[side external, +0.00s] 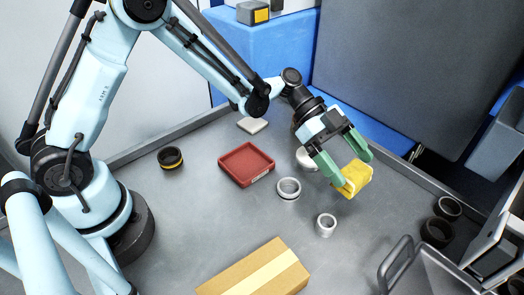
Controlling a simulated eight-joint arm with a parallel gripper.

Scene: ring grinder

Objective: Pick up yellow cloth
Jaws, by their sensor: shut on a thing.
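The yellow cloth (356,177) is a small folded piece between the green fingers of my gripper (347,170), right of the middle in the side external view. My gripper is shut on it. The cloth appears to be held above the grey table (220,215), though its exact height is hard to tell. The fingers hide part of its sides.
A red square tray (246,163) lies left of my gripper. Metal rings (289,189) and (326,224) stand nearby. A cardboard box (258,272) is at the front, a metal tray (425,275) at front right, dark rings (437,231) at right.

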